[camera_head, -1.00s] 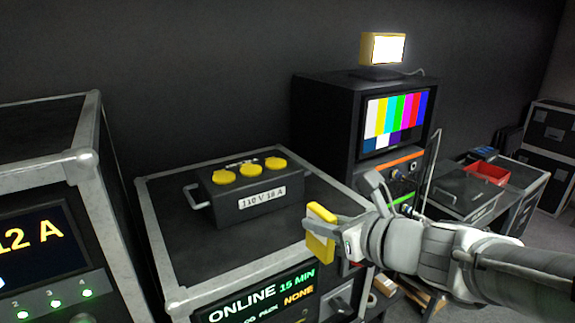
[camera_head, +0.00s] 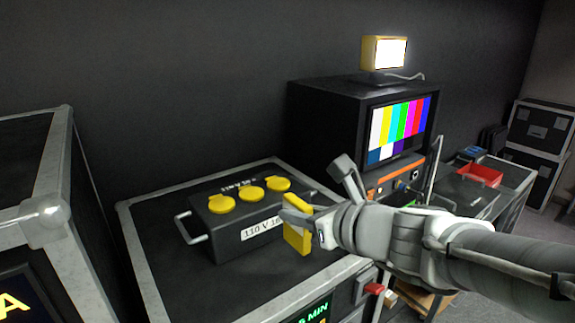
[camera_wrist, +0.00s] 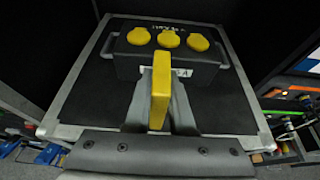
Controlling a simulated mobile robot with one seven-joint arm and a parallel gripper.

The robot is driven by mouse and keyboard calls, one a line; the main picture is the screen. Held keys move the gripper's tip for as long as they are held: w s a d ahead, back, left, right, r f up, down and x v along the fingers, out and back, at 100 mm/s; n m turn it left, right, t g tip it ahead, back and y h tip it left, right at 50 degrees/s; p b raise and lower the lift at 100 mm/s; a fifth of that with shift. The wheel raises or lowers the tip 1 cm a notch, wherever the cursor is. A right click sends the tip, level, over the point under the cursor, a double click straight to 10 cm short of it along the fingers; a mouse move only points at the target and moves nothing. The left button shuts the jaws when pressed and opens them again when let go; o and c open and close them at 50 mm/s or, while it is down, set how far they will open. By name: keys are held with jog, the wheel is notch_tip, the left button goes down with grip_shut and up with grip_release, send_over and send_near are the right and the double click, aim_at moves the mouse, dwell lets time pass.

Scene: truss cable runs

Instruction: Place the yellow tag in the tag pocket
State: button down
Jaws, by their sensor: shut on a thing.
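The yellow tag (camera_head: 297,226) is a flat yellow piece held upright in my gripper (camera_head: 300,215), which is shut on it. In the wrist view the tag (camera_wrist: 160,90) stands edge-on between the two grey fingers of my gripper (camera_wrist: 160,105). Behind it is a black power box (camera_head: 245,222) with three round yellow caps and a white label; the tag covers part of that label in both views. I cannot tell whether the tag touches the box. I cannot make out a tag pocket in either view.
The power box sits on a black flight case (camera_head: 160,265) with metal edges. A taller case (camera_head: 45,225) stands close at the left. A monitor rack (camera_head: 330,130) with a lit lamp (camera_head: 384,52) on top stands behind my arm. A red tray (camera_head: 480,175) lies at the right.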

jog(key=b, duration=0.2)
send_over(267, 224)
jog(key=s+d, duration=0.2)
jog(key=s, duration=0.1)
notch_tip(267, 224, down, 6)
jog(key=shift+w+f, duration=0.1)
jog(key=shift+f, duration=0.1)
jog(key=shift+f+b, duration=0.45)
jog(key=shift+f, duration=1.5)
jog(key=shift+f, duration=0.2)
jog(key=c, duration=0.8)
grip_release()
jog(key=shift+o, duration=0.2)
jog(key=shift+r, duration=0.1)
